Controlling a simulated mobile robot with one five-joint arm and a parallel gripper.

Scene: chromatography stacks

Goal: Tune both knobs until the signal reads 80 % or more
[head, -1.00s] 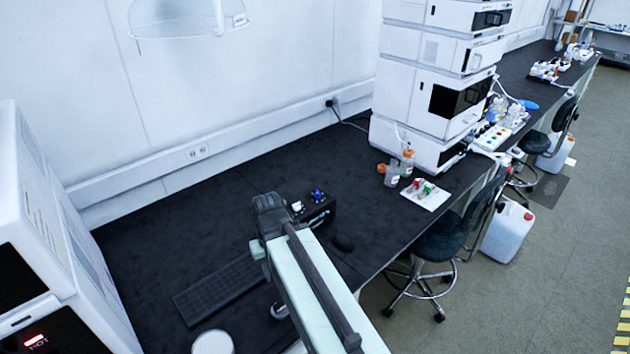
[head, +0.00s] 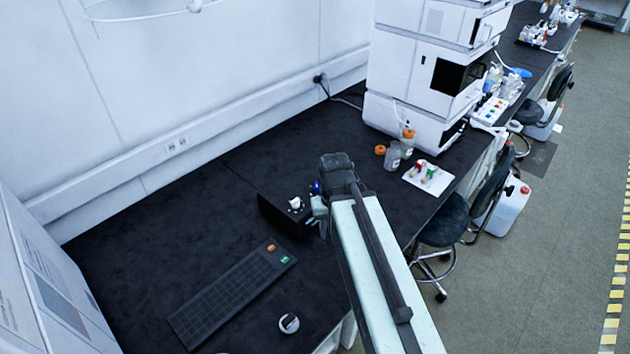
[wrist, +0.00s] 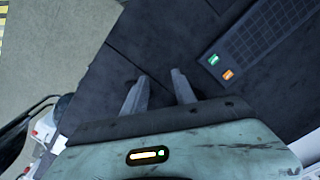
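A black box (head: 283,216) stands on the dark bench in the head view. It bears a white knob (head: 295,203) and a blue knob (head: 316,187). My arm stands at the box's right end and hides part of it, so I cannot see a signal reading. My gripper (wrist: 158,76) shows in the wrist view with its two fingers apart and nothing between them, above bare dark surface. Neither knob shows in the wrist view. The fingertips are hidden in the head view.
A black keyboard-like panel (head: 228,292) with green and orange keys lies left of my arm; it also shows in the wrist view (wrist: 262,45). A round black-and-white item (head: 289,323) sits near the front. Bottles (head: 392,156) and a white tray (head: 428,177) stand right. The left bench is clear.

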